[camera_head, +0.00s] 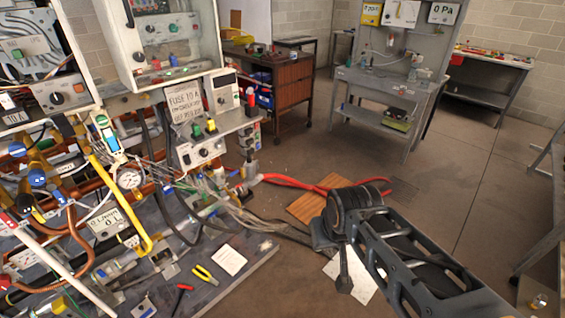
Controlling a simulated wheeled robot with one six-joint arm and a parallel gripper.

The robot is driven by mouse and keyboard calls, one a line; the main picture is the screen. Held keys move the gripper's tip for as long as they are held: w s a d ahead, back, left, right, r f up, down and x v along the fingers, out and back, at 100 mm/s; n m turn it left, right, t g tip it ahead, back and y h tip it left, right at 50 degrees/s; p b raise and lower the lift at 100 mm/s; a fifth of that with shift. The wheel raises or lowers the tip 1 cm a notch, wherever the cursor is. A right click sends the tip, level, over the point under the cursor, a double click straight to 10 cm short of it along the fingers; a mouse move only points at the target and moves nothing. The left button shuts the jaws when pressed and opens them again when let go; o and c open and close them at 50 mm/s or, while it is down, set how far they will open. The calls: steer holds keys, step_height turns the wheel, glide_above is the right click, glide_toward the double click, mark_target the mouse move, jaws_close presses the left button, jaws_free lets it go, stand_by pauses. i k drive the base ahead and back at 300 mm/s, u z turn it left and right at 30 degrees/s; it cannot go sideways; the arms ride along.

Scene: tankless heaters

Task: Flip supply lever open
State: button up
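A panel of pipes and valves fills the left side of the head view. It has a yellow pipe (124,207), a white pipe (50,257), copper pipes and a round pressure gauge (130,178). Several blue valve handles, one of them a blue handle (37,178), sit on the pipes at the far left. I cannot tell which part is the supply lever or how it is set. My dark arm reaches in from the lower right and ends in a dark, rounded part right of the panel, well apart from the valves. I cannot make out gripper fingers there.
A grey control box (205,150) and a white cabinet (160,40) stand above the panel. Red-handled and yellow-handled pliers (206,275) lie on the grey board (235,285). Red cables (295,182) lie behind my arm. Workbenches stand behind; the middle floor is open.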

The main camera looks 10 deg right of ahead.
mark_target(237, 171)
steer(key=z, duration=0.6)
steer(key=i, duration=1.55)
steer(key=u, duration=0.95)
steer(key=i, duration=0.6)
steer(key=u, duration=0.8)
steer(key=k, duration=0.45)
steer(key=z, duration=1.55)
steer(key=i, duration=1.85)
